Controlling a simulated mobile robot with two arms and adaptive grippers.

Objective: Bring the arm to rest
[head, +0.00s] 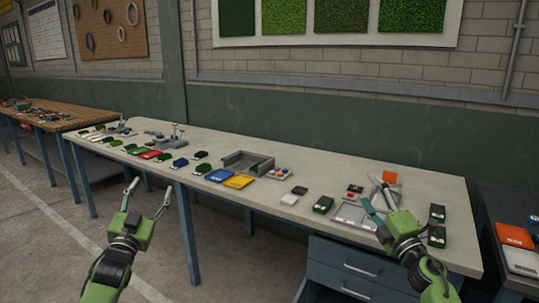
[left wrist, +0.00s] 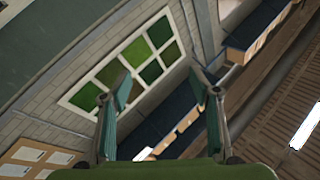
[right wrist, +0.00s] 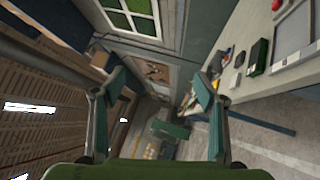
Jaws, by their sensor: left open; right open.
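My left gripper (head: 147,196) is in front of the long workbench (head: 310,213), over the floor, with its fingers spread and nothing between them. Its two open fingers also show in the left wrist view (left wrist: 160,88). My right gripper (head: 371,190) shows in front of the bench's right part, over a grey tray (head: 350,215) in the picture. Its fingers are apart and empty in the right wrist view (right wrist: 155,88). I cannot tell how high it is above the bench. The tray is partly hidden by the gripper and arm.
Small turf samples, a grey open box (head: 247,165), a blue piece (head: 219,175) and a yellow piece (head: 239,181) lie on the bench. An orange piece (head: 390,177) is behind the right gripper. Blue drawers (head: 350,265) are below. Floor at left is clear.

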